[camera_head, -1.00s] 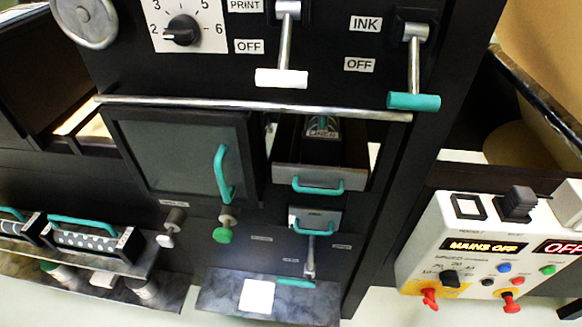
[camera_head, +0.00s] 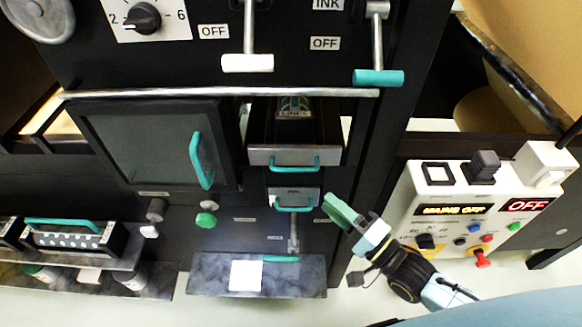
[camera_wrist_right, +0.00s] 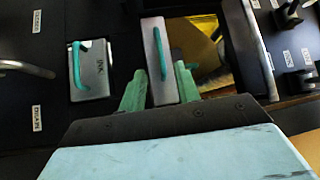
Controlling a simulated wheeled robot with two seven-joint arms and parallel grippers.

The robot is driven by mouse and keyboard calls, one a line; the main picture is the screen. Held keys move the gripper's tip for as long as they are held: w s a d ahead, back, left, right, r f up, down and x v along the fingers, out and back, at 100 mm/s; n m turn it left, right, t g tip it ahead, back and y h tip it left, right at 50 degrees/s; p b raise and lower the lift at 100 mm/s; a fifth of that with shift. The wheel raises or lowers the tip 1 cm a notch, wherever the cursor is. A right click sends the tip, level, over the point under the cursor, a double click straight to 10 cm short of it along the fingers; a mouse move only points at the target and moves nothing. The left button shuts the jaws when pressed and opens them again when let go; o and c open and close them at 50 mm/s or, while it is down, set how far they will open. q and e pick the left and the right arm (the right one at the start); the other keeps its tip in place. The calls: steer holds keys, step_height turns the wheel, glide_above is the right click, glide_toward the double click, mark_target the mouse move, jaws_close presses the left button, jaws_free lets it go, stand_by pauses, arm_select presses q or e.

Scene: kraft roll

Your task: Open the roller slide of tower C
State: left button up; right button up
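A wide slide front (camera_head: 295,156) with a teal handle (camera_head: 295,166) sits right of the dark-windowed door. Below it is a smaller grey slide (camera_head: 290,190) with its own teal handle. The right wrist view shows the wide front (camera_wrist_right: 158,60) with its handle, and the smaller slide (camera_wrist_right: 90,72), marked INK. My right gripper (camera_head: 338,211) is right of and below both slides in the head view. In the right wrist view its green fingers (camera_wrist_right: 160,88) are apart, with the wide front seen between them. I see no contact with the handle. My left gripper is out of view.
The dark-windowed door (camera_head: 150,145) with a teal handle is left of the slides. A metal bar (camera_head: 220,93) runs above. Levers with white (camera_head: 247,63) and teal (camera_head: 378,77) grips hang higher. A white control box (camera_head: 470,210) stands right of my arm.

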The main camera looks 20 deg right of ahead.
mark_target(291, 170)
steer(key=x, duration=1.3)
jaws_close()
